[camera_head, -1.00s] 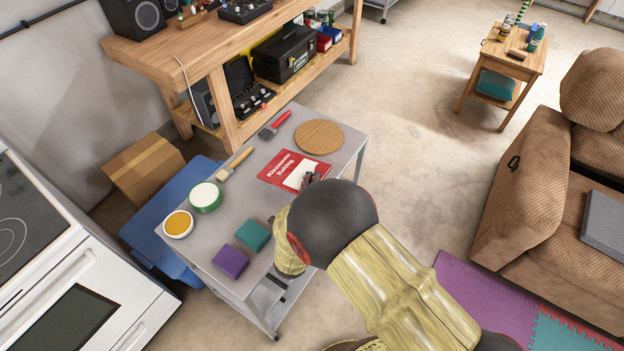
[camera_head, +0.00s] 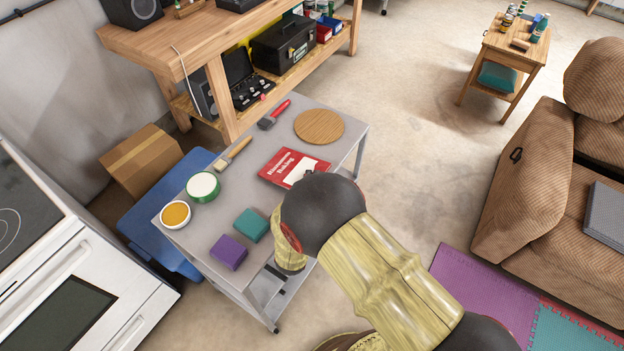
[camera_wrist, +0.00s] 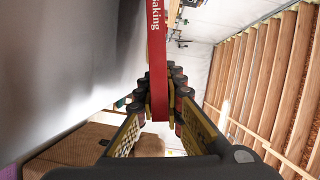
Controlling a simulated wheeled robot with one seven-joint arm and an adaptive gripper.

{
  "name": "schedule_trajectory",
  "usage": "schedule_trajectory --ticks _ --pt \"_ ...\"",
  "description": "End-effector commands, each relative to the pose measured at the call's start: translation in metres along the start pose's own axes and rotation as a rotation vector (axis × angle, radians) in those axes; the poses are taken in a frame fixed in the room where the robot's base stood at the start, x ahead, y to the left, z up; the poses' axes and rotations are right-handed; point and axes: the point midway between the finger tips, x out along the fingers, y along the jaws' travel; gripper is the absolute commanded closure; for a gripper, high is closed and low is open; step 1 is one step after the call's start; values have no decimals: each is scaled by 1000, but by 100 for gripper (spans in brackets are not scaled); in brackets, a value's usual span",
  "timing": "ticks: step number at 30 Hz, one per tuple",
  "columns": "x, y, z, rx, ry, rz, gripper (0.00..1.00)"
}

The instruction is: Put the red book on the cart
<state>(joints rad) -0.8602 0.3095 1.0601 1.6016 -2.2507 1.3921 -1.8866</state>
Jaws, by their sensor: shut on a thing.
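The red book (camera_head: 284,164), with a white patch on its cover, lies about flat over the middle of the grey cart (camera_head: 217,222). In the wrist view the red book (camera_wrist: 157,70) shows edge-on between my fingers. My gripper (camera_wrist: 161,95) is shut on its edge. In the head view my arm hides most of the gripper and the book's near right corner. I cannot tell whether the book touches the cart top or hangs just above it.
A workbench (camera_head: 215,88) stands behind.

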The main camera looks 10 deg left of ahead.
Motion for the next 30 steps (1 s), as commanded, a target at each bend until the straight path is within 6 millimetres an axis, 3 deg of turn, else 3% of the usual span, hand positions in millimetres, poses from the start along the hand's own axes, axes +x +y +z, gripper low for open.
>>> schedule_trajectory --ticks 30 --pt "0 14 2 -4 -1 4 100"
